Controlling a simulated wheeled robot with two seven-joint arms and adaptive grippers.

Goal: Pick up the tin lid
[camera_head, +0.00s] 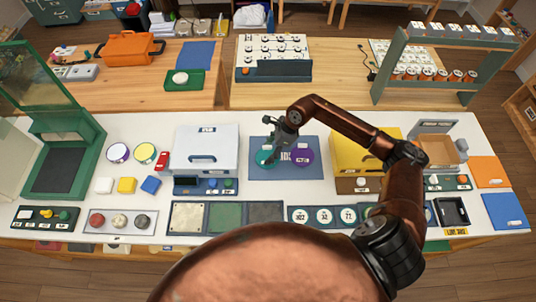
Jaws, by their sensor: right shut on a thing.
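A teal round lid (264,158) and a purple round lid (302,158) show side by side on a dark blue mat (284,175) in the middle of the white table. My right gripper (274,156) reaches down over the mat and is shut on the teal lid at its right side. The fingers hide part of that lid, and I cannot tell whether it is clear of the mat. The purple lid is just right of the gripper. My left gripper is not in view.
A white box (207,150) stands left of the mat and a yellow box (362,150) right of it, partly behind my right arm. Two round tins (118,153) with purple and yellow rims stand farther left. Texture panels (226,218) and numbered discs (323,215) line the front.

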